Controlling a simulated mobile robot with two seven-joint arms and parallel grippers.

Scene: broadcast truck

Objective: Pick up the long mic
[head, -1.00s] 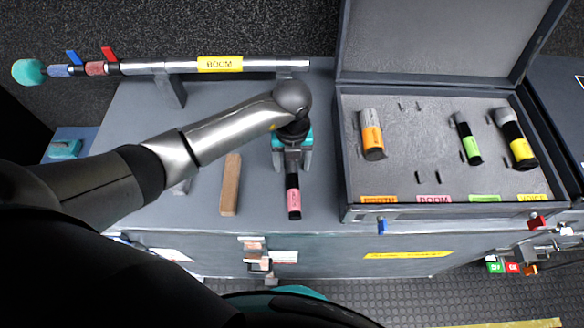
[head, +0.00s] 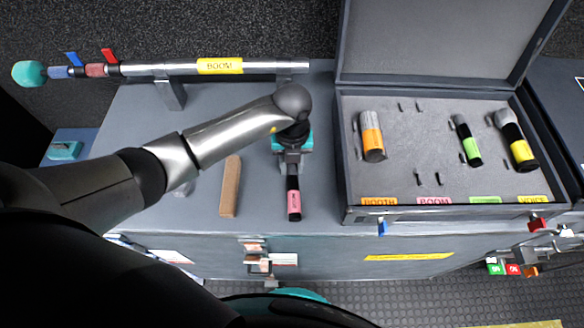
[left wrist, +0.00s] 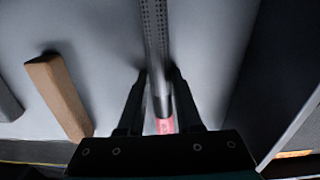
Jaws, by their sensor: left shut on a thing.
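The long mic (head: 293,198) is a slim black and silver tube with a pink label band near its front end. It is on the grey worktop, left of the open case. My left gripper (head: 292,160) comes down over its rear part, and its fingers are shut on it. In the left wrist view the mic's slotted silver tube (left wrist: 157,40) runs between the two black fingers (left wrist: 158,90), with the pink band close to the palm. I cannot tell if it is clear of the worktop. My right gripper is not in view.
The open case (head: 345,150) holds an orange-banded, a green-banded and a yellow-banded mic; its "BOOM" slot is empty. A wooden block (head: 230,186) lies just left of the mic and also shows in the left wrist view (left wrist: 60,95). A boom pole (head: 150,69) rests along the back.

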